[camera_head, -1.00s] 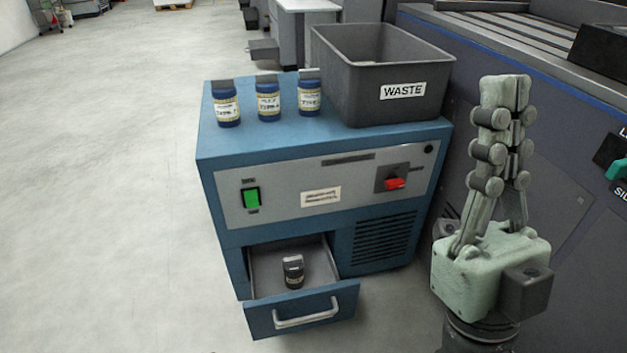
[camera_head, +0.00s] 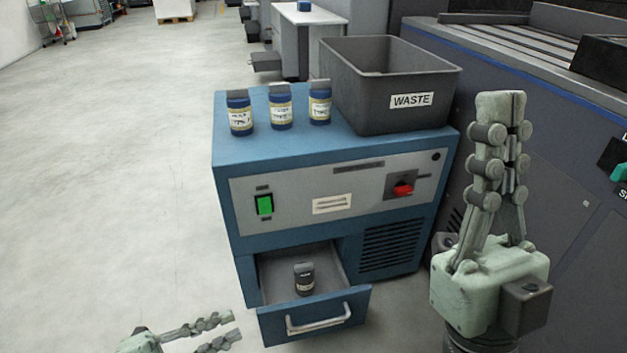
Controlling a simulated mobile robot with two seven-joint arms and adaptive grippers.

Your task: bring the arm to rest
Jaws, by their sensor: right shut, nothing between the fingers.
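My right gripper (camera_head: 499,105) is at the right of the head view, pointing up with its fingers together and nothing between them. It stands in front of the large dark machine, to the right of the blue cabinet. My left gripper (camera_head: 238,328) shows at the bottom left edge, its two fingers apart and empty, pointing right toward the drawer. Its base is partly cut off by the frame.
A blue cabinet (camera_head: 290,235) carries several things: three blue bottles (camera_head: 281,112) and a grey WASTE bin (camera_head: 385,100). Its drawer (camera_head: 315,322) is open with a dark bottle (camera_head: 304,280) inside. A dark machine (camera_head: 570,200) stands at right. The left floor is clear.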

